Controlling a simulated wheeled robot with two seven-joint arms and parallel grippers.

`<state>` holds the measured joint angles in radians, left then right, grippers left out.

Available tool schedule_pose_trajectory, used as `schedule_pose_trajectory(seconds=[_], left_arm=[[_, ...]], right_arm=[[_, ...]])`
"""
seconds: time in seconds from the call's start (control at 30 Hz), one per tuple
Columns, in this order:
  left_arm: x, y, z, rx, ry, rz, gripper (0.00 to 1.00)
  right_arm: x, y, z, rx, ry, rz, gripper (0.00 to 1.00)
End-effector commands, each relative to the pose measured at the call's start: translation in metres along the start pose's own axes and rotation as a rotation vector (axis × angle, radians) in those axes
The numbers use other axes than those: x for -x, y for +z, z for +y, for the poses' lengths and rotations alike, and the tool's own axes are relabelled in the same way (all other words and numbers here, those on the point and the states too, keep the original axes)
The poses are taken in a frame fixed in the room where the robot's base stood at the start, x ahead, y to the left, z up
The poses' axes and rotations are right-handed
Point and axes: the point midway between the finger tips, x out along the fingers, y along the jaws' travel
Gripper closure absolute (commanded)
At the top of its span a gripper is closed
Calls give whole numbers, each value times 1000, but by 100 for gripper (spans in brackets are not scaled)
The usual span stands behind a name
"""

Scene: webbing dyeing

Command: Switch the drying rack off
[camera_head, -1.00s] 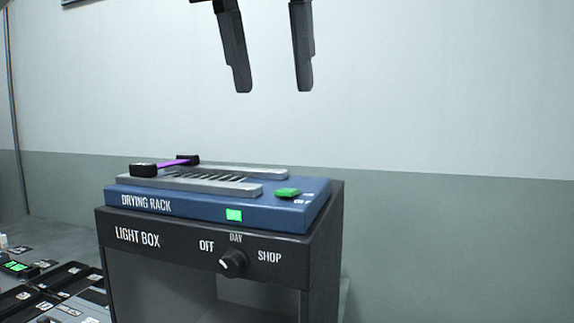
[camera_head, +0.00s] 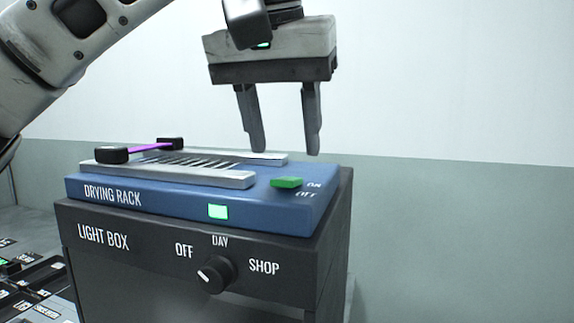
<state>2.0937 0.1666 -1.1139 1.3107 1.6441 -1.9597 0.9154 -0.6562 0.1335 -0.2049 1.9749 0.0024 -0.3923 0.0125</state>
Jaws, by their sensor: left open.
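The blue drying rack (camera_head: 150,208) sits on top of the black light box (camera_head: 150,240). A green switch (camera_head: 287,183) is on the rack's top at the right, beside ON and OFF labels, and it lies level with the ON label. A green lamp (camera_head: 218,211) glows on the rack's front face. My left gripper (camera_head: 285,153) points down above the back right part of the rack, fingers apart and empty, with the fingertips higher than the switch in the picture. My right gripper does not show.
A purple strip (camera_head: 150,147) with black end pieces (camera_head: 111,155) lies across the rack's metal rails. The light box has a knob (camera_head: 215,274) marked OFF, DAY and SHOP. Dark trays (camera_head: 35,285) lie at the lower left. A plain wall is behind.

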Motion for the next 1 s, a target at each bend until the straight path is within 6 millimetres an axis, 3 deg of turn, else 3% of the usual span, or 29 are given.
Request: schedule_pose_trajectory(seconds=[0.23, 0.6, 0.77, 1.0], left_arm=[[-31, 0, -1, 0, -1, 0, 55], [-38, 0, 0, 0, 0, 0, 55], [-38, 0, 0, 0, 0, 0, 96], [-42, 4, 0, -4, 0, 51, 99]], right_arm=[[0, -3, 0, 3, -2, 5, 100], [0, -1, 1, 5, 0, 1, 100], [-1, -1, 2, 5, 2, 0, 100], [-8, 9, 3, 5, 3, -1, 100]])
